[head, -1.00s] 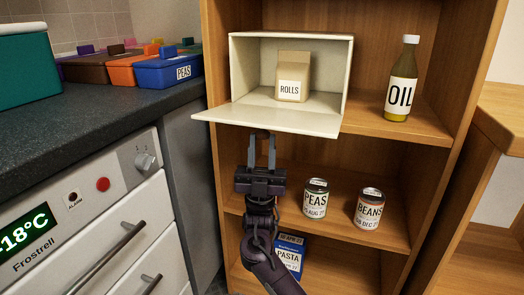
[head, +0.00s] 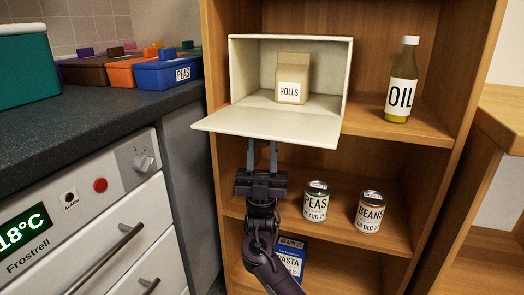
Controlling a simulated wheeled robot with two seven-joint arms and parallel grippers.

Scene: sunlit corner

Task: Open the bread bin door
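The cream bread bin (head: 338,85) stands on the upper shelf of a wooden unit. Its door (head: 262,122) is folded down and open, jutting forward from the bin's lower edge and sloping slightly down. A brown paper bag marked ROLLS (head: 293,78) stands inside. My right gripper (head: 262,148) is just below the door's front edge, fingers pointing up and apart with nothing seen between them. The fingertips are hidden by the door or end at its edge; I cannot tell whether they touch it. My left gripper is not in view.
An oil bottle (head: 402,82) stands right of the bin. A peas can (head: 316,203) and a beans can (head: 369,212) stand on the shelf below, right of my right gripper. A blue pasta box (head: 291,262) is lower down. A counter and white freezer (head: 95,215) are at left.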

